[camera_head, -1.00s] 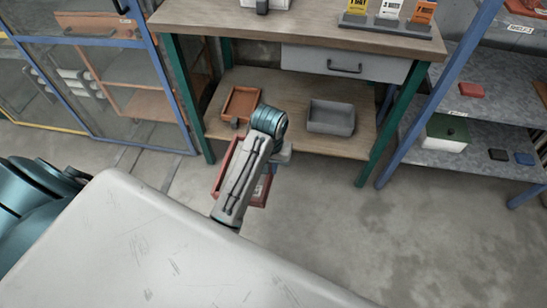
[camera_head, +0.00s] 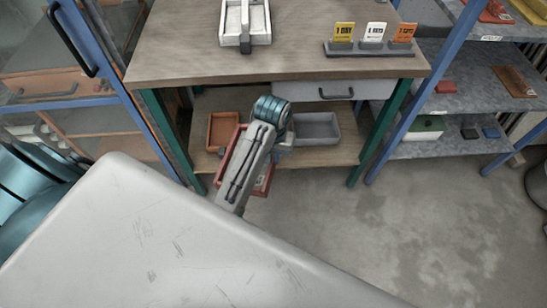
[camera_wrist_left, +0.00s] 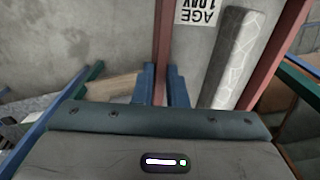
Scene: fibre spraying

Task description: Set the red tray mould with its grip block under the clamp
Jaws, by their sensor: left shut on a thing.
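The red tray mould (camera_head: 264,181) shows in the head view in front of the workbench, partly hidden behind my left arm. My left gripper (camera_wrist_left: 166,84) is shut on one red wall of the mould in the left wrist view. In that view a grey, white-veined bar (camera_wrist_left: 238,58) lies along the opposite wall, beside a white label (camera_wrist_left: 197,12); I cannot tell if the bar is the grip block. A pale fixture with an upright lever (camera_head: 245,22), possibly the clamp, stands on the workbench top. My right gripper is out of view.
The workbench top (camera_head: 180,62) carries a rack of yellow, white and orange cards (camera_head: 372,42). Its lower shelf holds an orange tray (camera_head: 222,131) and a grey tray (camera_head: 317,128). A blue-framed shelf (camera_head: 440,75) stands right, a blue-framed cabinet (camera_head: 85,50) left.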

